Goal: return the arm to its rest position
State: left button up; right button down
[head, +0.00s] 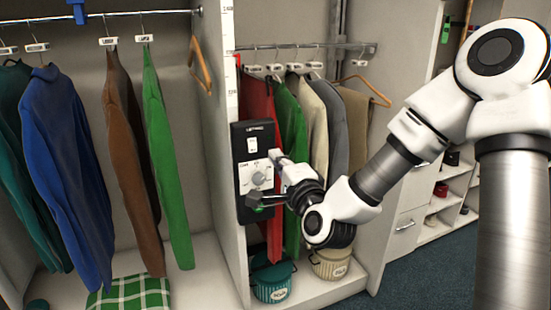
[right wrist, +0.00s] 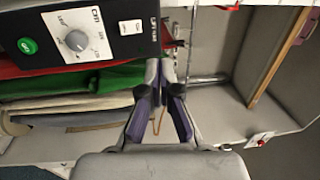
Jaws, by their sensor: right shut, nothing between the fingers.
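My right arm reaches in from the right in the head view. Its gripper (head: 256,201) is in front of the lower part of a black control panel (head: 241,145) on the wardrobe's upright divider. In the right wrist view the gripper's fingertips (right wrist: 160,68) are together, with nothing between them. The panel (right wrist: 120,12) lies to their upper left there, with a round dial (right wrist: 76,40) and a green button (right wrist: 28,46). The fingers look apart from the panel in that view. My left gripper does not show.
Clothes hang on a rail (head: 110,15) at left and a lower rail (head: 300,46) behind my right gripper. A teal bin (head: 272,284) and a beige bin (head: 332,265) stand below. A green checked cloth (head: 130,294) lies at lower left. Shoe shelves (head: 455,185) stand behind my arm.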

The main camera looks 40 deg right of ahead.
jog(key=s+a+f+n+g+y+p, duration=0.1)
jog(key=s+a+f+n+g, duration=0.15)
jog(key=f, duration=0.85)
jog(key=s+a+f+n+g+y+p, duration=0.1)
jog(key=s+a+f+n+g, duration=0.2)
jog(key=f, duration=0.8)
jog(key=s+a+f+n+g+y, duration=0.2)
jog(key=s+a+f+g, duration=0.15)
jog(key=f, duration=0.75)
jog(key=s+a+f+n+g, duration=0.1)
jog(key=s+f+n+g, duration=0.4)
jog(key=s, duration=0.5)
jog(key=s+a+f+n+g+p, duration=0.1)
jog(key=s+a+f+n+g, duration=0.1)
jog(key=s+f+n+g, duration=0.2)
jog(key=s+f+n, duration=0.3)
jog(key=s, duration=0.3)
jog(key=shift+a+f+n+g, duration=0.25)
jog(key=shift+f+n+g, duration=0.1)
jog(key=shift+g, duration=0.05)
jog(key=shift+w, duration=0.1)
